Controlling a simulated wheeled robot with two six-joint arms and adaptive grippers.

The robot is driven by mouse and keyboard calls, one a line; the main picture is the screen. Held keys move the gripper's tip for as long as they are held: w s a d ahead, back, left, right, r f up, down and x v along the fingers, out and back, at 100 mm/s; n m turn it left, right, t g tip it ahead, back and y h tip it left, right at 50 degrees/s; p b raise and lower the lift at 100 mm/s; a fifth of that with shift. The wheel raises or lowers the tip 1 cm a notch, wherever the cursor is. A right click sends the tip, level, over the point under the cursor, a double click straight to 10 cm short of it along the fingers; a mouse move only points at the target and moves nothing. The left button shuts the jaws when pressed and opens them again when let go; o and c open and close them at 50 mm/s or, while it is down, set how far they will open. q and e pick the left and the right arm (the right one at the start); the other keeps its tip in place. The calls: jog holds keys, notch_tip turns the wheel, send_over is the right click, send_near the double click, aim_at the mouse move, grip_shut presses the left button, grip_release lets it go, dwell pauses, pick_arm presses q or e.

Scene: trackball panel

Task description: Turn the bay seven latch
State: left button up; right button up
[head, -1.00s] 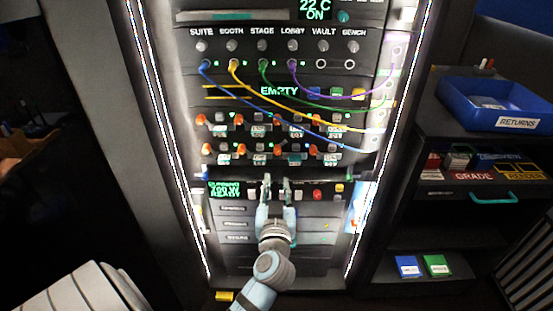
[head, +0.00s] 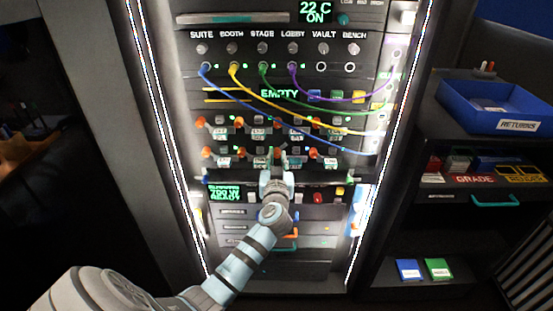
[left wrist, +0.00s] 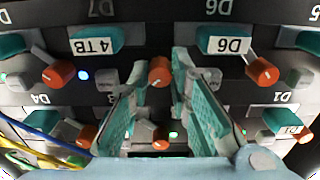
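The bay seven latch looks to be the small orange knob (left wrist: 159,70) beside the bay labelled D7, whose lettering appears upside down in the left wrist view. My left gripper (head: 273,163) is at the lower row of orange latches in the head view. In the left wrist view its teal-padded fingers (left wrist: 160,88) are apart, one on each side of this knob. A narrow gap seems to show on both sides; contact is not clear. In the head view the gripper partly hides the latch. My right gripper is not in view.
Other orange knobs (left wrist: 58,74) (left wrist: 262,71) sit close on both sides, and another orange knob (left wrist: 160,140) lies between the fingers lower in the wrist view. Coloured cables (head: 300,105) hang across the panel above. A blue returns bin (head: 500,105) stands on the right shelf.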

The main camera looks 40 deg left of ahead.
pick_arm(q)
grip_shut()
jog(key=shift+f+m, duration=0.1)
jog(key=shift+m, duration=0.3)
jog(key=m, duration=0.3)
jog(key=shift+m, duration=0.3)
jog(key=m+p, duration=0.1)
jog(key=m, duration=0.3)
jog(key=shift+a+m, duration=0.1)
jog(key=shift+m, duration=0.2)
jog(key=m+p, duration=0.1)
jog(key=m, duration=0.3)
jog(key=shift+s+m+p, duration=0.1)
jog(key=shift+m+p, duration=0.2)
jog(key=shift+p, duration=0.05)
jog(key=shift+m+p, duration=0.65)
jog(key=shift+m, duration=1.45)
